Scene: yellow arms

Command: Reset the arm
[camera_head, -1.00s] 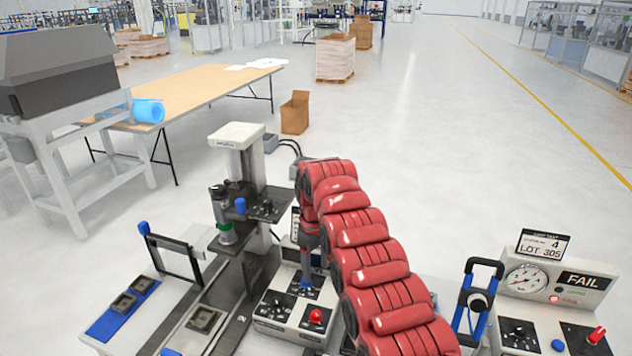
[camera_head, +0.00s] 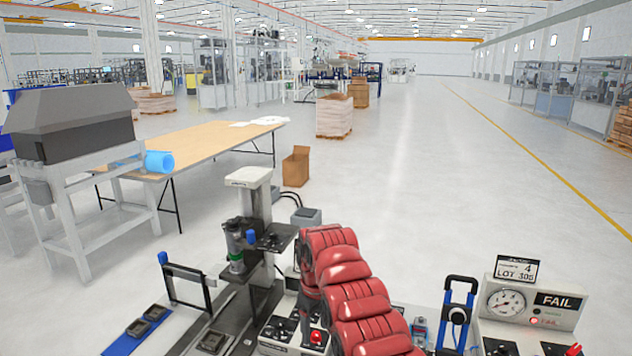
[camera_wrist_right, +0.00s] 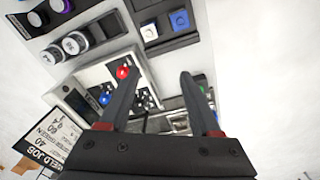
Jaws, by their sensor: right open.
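My right arm (camera_head: 345,285), with red padded segments, rises from the bottom edge and bends down over the bench in the head view. Its wrist hangs over a control panel; the fingertips cannot be made out there. In the right wrist view my right gripper (camera_wrist_right: 158,82) is open, with two dark fingers apart and nothing between them. Below it is a pale panel with a red button (camera_wrist_right: 122,72) and a blue button (camera_wrist_right: 104,98). The red button also shows in the head view (camera_head: 316,337). My left gripper is not in view.
A post fixture (camera_head: 250,215) stands left of the arm. A blue-handled black frame (camera_head: 457,313) and a gauge box reading FAIL (camera_head: 537,302) stand to the right. A wooden table (camera_head: 215,143) and an open carton (camera_head: 296,167) are beyond, with open floor behind.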

